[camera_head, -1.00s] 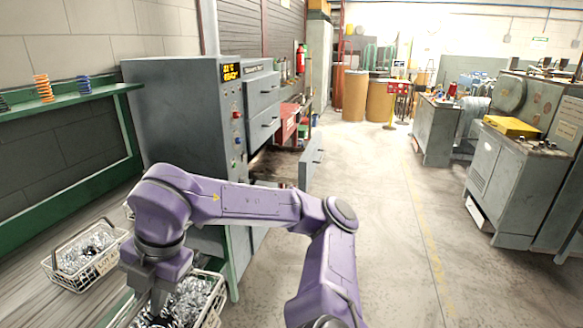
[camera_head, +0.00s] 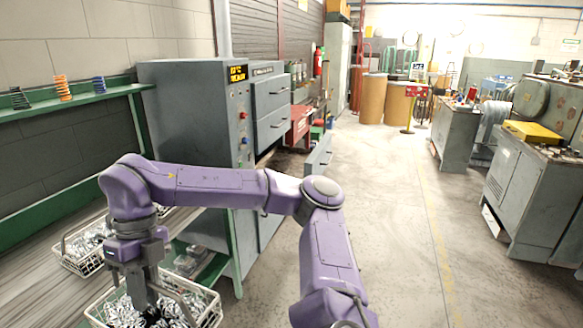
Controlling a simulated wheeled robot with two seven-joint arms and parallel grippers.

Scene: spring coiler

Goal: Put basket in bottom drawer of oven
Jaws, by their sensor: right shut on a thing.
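A wire basket (camera_head: 213,313) full of shiny metal pieces is at the lower left, cut off by the bottom edge. My right gripper (camera_head: 148,306) reaches down into it and is shut on it; its fingertips are partly hidden among the pieces. The grey oven (camera_head: 190,110) stands beyond my arm, with a lit yellow display and several drawers on its right side. Its bottom drawer (camera_head: 318,156) stands pulled out, partly hidden behind my arm. The upper drawers (camera_head: 271,93) look closed. My left gripper is not in view.
A second filled wire basket (camera_head: 78,268) sits on the bench behind my right gripper. A green shelf (camera_head: 100,97) on the left wall holds coloured springs. Grey machines (camera_head: 535,190) stand at the right. The floor (camera_head: 400,240) between them and the oven is clear.

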